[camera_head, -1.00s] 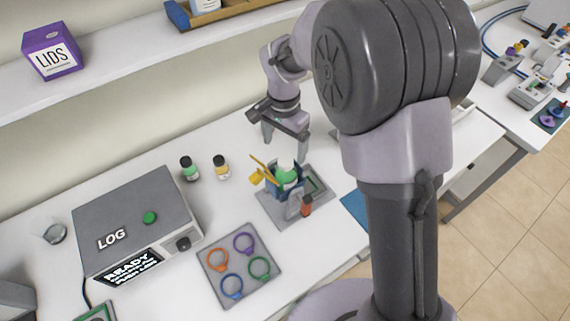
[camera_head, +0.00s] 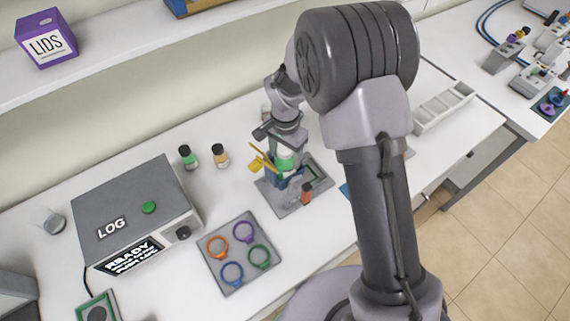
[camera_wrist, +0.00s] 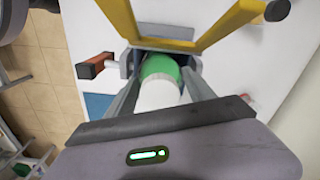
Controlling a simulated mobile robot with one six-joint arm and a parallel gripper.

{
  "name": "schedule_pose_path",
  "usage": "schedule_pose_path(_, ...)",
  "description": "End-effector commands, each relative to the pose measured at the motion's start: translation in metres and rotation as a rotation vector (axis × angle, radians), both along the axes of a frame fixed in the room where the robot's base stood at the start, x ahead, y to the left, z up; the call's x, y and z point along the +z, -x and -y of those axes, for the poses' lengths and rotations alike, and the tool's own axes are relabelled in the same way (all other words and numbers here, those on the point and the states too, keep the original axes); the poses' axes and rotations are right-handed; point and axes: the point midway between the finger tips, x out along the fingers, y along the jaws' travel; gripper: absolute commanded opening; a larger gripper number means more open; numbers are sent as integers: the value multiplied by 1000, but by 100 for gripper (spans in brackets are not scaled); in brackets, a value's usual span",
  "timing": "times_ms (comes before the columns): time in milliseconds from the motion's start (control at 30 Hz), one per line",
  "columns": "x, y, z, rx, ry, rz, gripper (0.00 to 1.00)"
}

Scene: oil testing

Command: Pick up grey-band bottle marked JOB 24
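My gripper (camera_head: 286,160) points down over a fixture. In the wrist view, its two fingers (camera_wrist: 160,85) stand either side of a bottle with a green band and a white top (camera_wrist: 160,92). The fingers look open around it, with no clear grip. The bottle also shows in the head view (camera_head: 285,161), standing in the blue and grey fixture (camera_head: 291,199). No grey-band bottle and no JOB 24 marking can be made out. Two other small bottles stand to the left, one with a green label (camera_head: 188,158) and one with a yellow label (camera_head: 220,156).
The fixture has a yellow lever (camera_head: 259,163) and a red-ended handle (camera_head: 306,194). A LOG box (camera_head: 135,210) and a tray of coloured rings (camera_head: 239,252) are to the left. A white compartment rack (camera_head: 443,107) is at right, and the LIDS box (camera_head: 46,38) is on the shelf.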

Motion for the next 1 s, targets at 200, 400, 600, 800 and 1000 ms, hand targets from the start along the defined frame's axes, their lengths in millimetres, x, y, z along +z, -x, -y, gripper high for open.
schedule_pose_path(200, 0, 0, 0, 0, 0, 0, 7)
schedule_pose_path(400, 0, 0, 0, 0, 0, 1, 0)
schedule_pose_path(600, 6, -1, 0, 0, 0, 3, 0)
schedule_pose_path(800, 43, -2, 0, 1, -2, 6, 0)
schedule_pose_path(1000, 98, -1, 0, 0, -2, 5, 0)
